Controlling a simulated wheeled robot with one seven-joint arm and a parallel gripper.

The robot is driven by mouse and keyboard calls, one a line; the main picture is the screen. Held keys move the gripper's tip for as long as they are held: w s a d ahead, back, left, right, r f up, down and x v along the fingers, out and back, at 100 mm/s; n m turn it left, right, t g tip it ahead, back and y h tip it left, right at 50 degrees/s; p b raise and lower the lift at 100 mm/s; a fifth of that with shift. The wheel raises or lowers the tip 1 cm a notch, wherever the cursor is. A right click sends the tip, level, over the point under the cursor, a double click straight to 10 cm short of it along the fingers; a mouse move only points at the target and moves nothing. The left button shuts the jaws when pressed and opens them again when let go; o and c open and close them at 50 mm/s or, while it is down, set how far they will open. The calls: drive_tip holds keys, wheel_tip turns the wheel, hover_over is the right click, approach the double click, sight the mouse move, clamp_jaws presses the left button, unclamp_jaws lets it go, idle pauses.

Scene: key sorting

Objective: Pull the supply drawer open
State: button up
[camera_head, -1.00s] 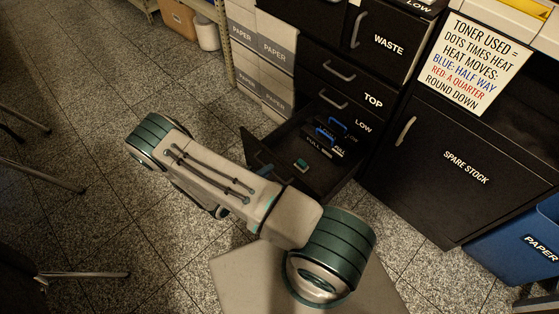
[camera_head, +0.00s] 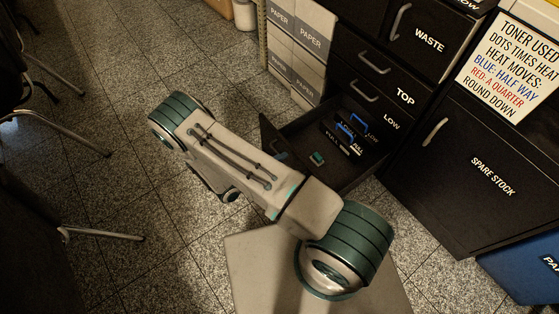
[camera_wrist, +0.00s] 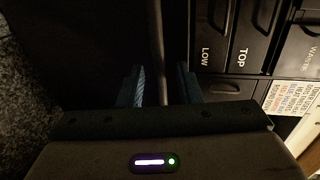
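The supply drawer (camera_head: 318,128) is the bottom drawer of the black cabinet, and it stands pulled out. Inside lie blue-topped items (camera_head: 352,127), some labelled, and a small green piece (camera_head: 317,158). My arm crosses in front of the drawer in the head view and hides most of its front and my gripper. In the wrist view my gripper (camera_wrist: 161,88) has its two fingers apart. A grey bar (camera_wrist: 159,45), seemingly the drawer's handle, runs between them with a gap visible on each side. I cannot tell whether it touches a finger.
Closed drawers labelled TOP (camera_head: 405,95) and LOW (camera_head: 391,122) are above the open one. A SPARE STOCK cabinet (camera_head: 455,165) stands to the right and paper boxes (camera_head: 296,50) behind. Chair legs (camera_head: 105,235) are at left. Tiled floor (camera_head: 125,180) is clear between.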

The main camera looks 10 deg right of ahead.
drive_tip(key=p+v, duration=0.2)
drive_tip(key=v, duration=1.2)
drive_tip(key=shift+p, duration=0.4)
drive_tip(key=shift+d, duration=0.1)
drive_tip(key=w+d+r+m+g+y+p, duration=0.1)
drive_tip(key=d+r+m+g+y+p, duration=0.25)
drive_tip(key=r+m+p, duration=1)
drive_tip(key=w+d+r+m+g+y, duration=0.15)
drive_tip(key=d+r+m+g, duration=0.35)
drive_tip(key=r, duration=1.8)
drive_tip(key=s+d+r+m+t+y+p, duration=0.1)
drive_tip(key=r+m+p, duration=0.4)
drive_tip(key=r, duration=0.6)
drive_tip(key=s+d+r+m+t+y+p, duration=0.2)
drive_tip(key=s+r+m+y+p, duration=0.3)
drive_tip(key=r+m, duration=0.5)
drive_tip(key=s+d+r+m+t+y+p, duration=0.2)
drive_tip(key=s+r+m+p, duration=0.3)
drive_tip(key=r, duration=0.7)
drive_tip(key=shift+s+d+m+y, duration=0.15)
drive_tip(key=shift+d+m+y, duration=0.45)
drive_tip(key=shift+m, duration=0.55)
